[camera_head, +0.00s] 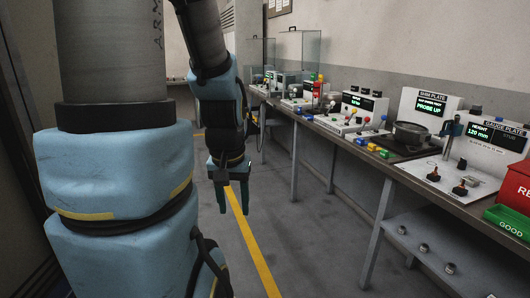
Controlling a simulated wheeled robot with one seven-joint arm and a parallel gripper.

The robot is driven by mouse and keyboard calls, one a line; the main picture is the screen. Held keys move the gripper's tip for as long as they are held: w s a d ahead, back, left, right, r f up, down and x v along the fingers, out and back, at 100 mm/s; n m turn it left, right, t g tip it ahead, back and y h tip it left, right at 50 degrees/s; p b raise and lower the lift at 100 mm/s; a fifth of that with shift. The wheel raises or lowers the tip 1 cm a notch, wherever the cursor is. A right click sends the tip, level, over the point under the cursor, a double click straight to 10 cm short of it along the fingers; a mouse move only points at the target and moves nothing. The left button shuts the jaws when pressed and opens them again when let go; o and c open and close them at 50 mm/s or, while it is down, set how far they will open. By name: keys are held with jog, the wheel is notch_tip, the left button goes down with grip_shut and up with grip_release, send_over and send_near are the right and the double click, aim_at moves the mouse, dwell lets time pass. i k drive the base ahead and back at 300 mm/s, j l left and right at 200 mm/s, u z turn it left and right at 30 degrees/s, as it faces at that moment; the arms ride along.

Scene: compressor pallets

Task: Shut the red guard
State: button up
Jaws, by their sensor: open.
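I cannot make out a red guard for certain in the head view. A small red part (317,88) shows on a station midway along the bench, too small to tell what it is. My gripper (233,198) hangs down over the floor, left of the bench. It is open, with its dark fingers apart and nothing between them. It is well away from the bench and touches nothing. My arm hides part of the left side and the far room.
A long bench (352,150) with several test stations runs along the right wall. Two clear enclosures (299,52) stand at its far end. A red bin (518,186) and green GOOD bin (508,222) are near right. A lower shelf (405,258) holds small metal parts. The floor (315,240) is clear.

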aim_at(317, 90)
jog(key=i+l+u, duration=0.2)
jog(key=i, duration=1.75)
jog(key=i+u, duration=0.3)
jog(key=i, duration=0.3)
jog(key=i+l+u, duration=0.25)
jog(key=i, duration=0.35)
